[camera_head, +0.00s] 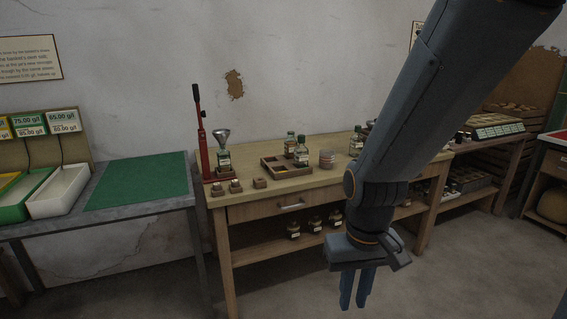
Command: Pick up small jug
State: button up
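I cannot tell for sure which vessel is the small jug. Small dark jars (315,224) stand in a row on the lower shelf of the wooden table. Small glass bottles stand on the tabletop, one in the divided wooden tray (301,154), one behind it (290,142) and one to the right (356,141). My gripper (357,290) hangs with its fingers down in front of the table, over the floor and apart from the jars. Nothing shows between its fingers; how far they are apart is unclear. My arm hides part of the table's right side.
The wooden table (250,212) also holds a red lever stand (204,140) with a funnel-topped bottle (223,150) beside it. A table with a green mat (140,182) and trays stands left. Shelves with crates (480,185) stand right. The floor in front is clear.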

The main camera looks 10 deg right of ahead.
aim_at(327, 157)
jog(key=z, duration=0.1)
jog(key=i, duration=2.4)
jog(key=z, duration=0.05)
